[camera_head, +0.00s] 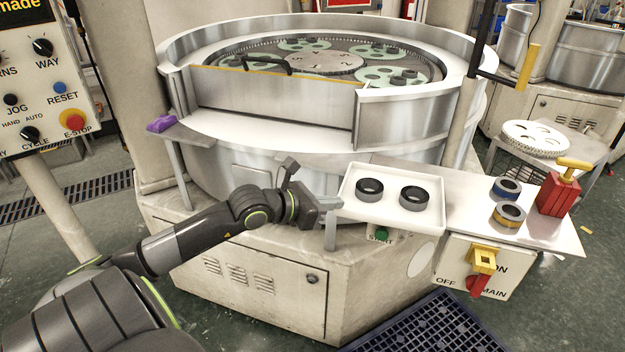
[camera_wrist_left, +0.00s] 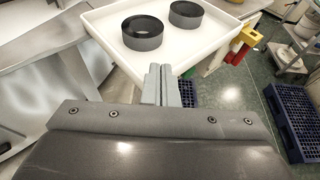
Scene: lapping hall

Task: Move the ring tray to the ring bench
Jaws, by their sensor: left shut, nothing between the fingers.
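The ring tray (camera_head: 388,218) is a white, low-rimmed tray holding two dark grey rings (camera_head: 369,190) (camera_head: 413,198). It rests at the left end of a white shelf in front of the round lapping machine. My left gripper (camera_head: 333,203) is at the tray's left edge, shut with nothing between its fingers. In the left wrist view its fingertips (camera_wrist_left: 161,72) point at the tray's rim (camera_wrist_left: 178,62); I cannot tell whether they touch it. My right gripper is not in view. I cannot tell which surface is the ring bench.
The shelf (camera_head: 465,220) also carries two rings with blue and yellow bands (camera_head: 508,214) and a red block with a yellow handle (camera_head: 556,194). A yellow-red switch (camera_head: 482,262) hangs below. A blue pallet (camera_head: 440,325) lies on the floor. The lapping machine (camera_head: 270,135) stands behind.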

